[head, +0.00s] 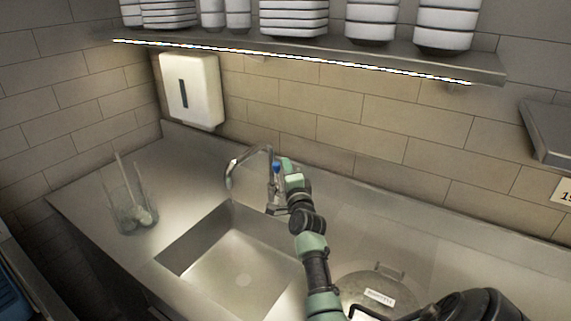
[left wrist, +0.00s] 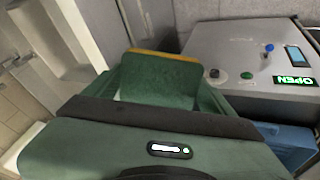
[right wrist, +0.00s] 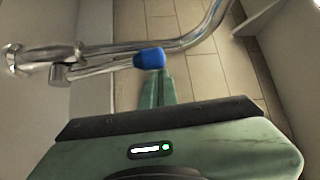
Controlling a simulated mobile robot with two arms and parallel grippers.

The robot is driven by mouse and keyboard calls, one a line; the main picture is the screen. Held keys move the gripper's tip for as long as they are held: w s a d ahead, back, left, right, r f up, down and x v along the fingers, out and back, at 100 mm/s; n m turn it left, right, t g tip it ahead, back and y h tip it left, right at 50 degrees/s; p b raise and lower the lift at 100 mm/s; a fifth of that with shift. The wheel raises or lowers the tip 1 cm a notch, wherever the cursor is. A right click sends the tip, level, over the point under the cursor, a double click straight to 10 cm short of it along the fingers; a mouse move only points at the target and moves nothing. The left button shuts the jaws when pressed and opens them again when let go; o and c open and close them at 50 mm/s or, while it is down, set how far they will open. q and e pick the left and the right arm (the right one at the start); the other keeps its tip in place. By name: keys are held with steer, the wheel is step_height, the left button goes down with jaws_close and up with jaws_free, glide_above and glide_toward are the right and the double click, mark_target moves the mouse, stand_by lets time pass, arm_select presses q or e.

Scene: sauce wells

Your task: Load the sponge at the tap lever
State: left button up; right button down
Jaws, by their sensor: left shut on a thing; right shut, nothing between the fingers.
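The chrome tap (head: 240,160) rises behind the sink, and its lever ends in a blue tip (head: 276,168). My right gripper (head: 287,167) is shut and empty beside the lever. In the right wrist view its fingertips (right wrist: 156,84) lie right by the blue tip (right wrist: 149,58); whether they touch it I cannot tell. The sponge (left wrist: 160,72), green with a yellow-orange edge, shows in the left wrist view. My left gripper (left wrist: 162,94) is shut on it. The left gripper and the sponge are out of the head view.
The sink basin (head: 215,266) is empty. A clear container (head: 122,212) with utensils stands left of it, and a round labelled lid (head: 372,284) lies to the right. A wall dispenser (head: 192,92) hangs behind. The left wrist view shows a grey box (left wrist: 240,50) with an OPEN display.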

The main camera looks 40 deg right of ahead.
arm_select(q)
steer(key=shift+r, duration=0.1)
arm_select(e)
steer(key=shift+a+f, duration=0.1)
steer(key=shift+a, duration=0.05)
arm_select(q)
steer(key=shift+d, duration=0.1)
arm_select(e)
steer(key=shift+w, duration=0.1)
steer(key=shift+f, duration=0.1)
arm_select(q)
steer(key=shift+f+b, duration=0.45)
steer(key=shift+f, duration=0.15)
arm_select(e)
steer(key=shift+a+t, duration=0.3)
steer(key=shift+a, duration=0.4)
